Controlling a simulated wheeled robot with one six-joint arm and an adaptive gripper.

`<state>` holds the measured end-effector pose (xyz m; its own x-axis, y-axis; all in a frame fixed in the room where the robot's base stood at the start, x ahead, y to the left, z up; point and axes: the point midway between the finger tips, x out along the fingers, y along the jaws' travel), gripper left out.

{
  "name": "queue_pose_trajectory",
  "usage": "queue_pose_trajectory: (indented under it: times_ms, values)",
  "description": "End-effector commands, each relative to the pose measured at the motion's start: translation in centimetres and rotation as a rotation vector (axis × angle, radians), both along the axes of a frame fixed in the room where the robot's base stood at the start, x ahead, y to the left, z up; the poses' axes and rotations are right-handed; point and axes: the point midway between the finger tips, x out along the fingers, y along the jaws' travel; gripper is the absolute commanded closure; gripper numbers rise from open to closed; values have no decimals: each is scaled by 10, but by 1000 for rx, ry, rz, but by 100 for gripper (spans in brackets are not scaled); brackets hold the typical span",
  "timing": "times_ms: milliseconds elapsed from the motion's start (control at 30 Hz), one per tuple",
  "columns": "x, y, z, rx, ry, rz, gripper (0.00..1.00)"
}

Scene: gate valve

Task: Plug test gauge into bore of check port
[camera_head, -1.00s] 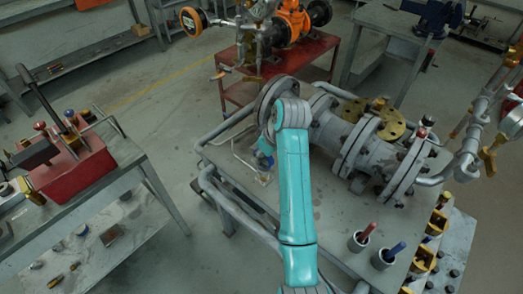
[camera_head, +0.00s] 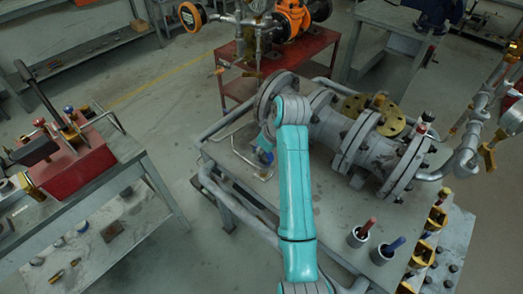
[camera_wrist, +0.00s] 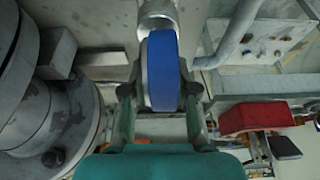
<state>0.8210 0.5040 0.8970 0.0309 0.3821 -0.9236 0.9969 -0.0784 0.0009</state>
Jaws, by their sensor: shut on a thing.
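The test gauge (camera_wrist: 163,72), with a broad blue band and a grey edge on its left, is between the two fingers of my gripper (camera_wrist: 160,90) in the wrist view. The fingers are shut on it from both sides. A pale grey tubular piece (camera_wrist: 158,12), possibly the check port, is just beyond the gauge at the top. The gauge overlaps its near end, so its bore is hidden and I cannot tell whether they touch. In the head view, only a blue bit of the gauge (camera_head: 265,156) shows beside my arm, which hides most of my gripper.
The flanged grey valve body (camera_head: 345,135) stands on the bench close to the right of my arm. Its large flange fills the left of the wrist view (camera_wrist: 40,110). Two cups (camera_head: 358,236) with red and blue handles stand at the bench front. A red box (camera_head: 70,165) is on the left table.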

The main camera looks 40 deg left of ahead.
Motion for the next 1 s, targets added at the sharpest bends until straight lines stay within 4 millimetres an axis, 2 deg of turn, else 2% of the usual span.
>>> queue_pose_trajectory:
  times_ms: [1000]
  values:
    - [0, 0, -7, 1, -1, 0, 100]
